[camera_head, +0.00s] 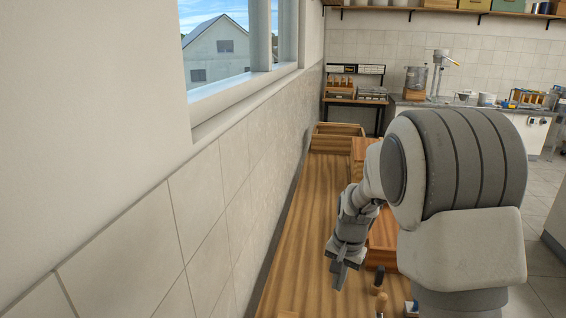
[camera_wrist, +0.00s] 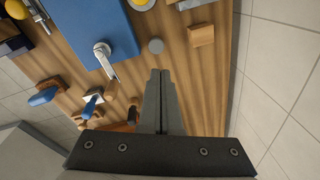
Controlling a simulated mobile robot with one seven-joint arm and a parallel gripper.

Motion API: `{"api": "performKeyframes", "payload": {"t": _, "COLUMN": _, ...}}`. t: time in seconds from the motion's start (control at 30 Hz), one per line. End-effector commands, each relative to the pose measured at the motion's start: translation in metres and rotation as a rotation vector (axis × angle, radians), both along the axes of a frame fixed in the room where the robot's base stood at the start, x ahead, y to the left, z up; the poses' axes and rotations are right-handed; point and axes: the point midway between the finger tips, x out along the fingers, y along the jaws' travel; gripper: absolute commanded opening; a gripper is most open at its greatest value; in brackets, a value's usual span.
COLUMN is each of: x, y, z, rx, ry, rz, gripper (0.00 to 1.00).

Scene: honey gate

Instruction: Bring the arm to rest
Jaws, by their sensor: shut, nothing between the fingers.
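My gripper (camera_head: 341,270) hangs at the end of my bent arm, fingers pointing down over the left part of a wooden bench (camera_head: 304,225). In the wrist view my gripper (camera_wrist: 160,76) has its two grey fingers together, with nothing between them. The bench top (camera_wrist: 190,82) lies below the fingertips, and they look clear of the things on it. My arm's large upper links hide much of the bench's right side in the head view.
A wooden box (camera_head: 383,236) stands beside my gripper.

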Motion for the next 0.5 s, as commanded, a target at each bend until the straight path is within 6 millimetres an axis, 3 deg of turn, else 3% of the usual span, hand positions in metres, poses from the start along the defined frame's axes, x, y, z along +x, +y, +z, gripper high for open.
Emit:
{"api": "performKeyframes", "payload": {"t": 0.03, "x": -0.008, "y": 0.0, "z": 0.02, "rx": 0.003, "ry": -0.024, "rz": 0.022, "gripper": 0.0}}
{"api": "performKeyframes", "payload": {"t": 0.2, "x": -0.039, "y": 0.001, "z": 0.07, "rx": 0.0, "ry": -0.084, "rz": 0.106, "gripper": 0.0}}
{"api": "performKeyframes", "payload": {"t": 0.5, "x": -0.106, "y": 0.001, "z": 0.136, "rx": -0.031, "ry": -0.191, "rz": 0.254, "gripper": 0.0}}
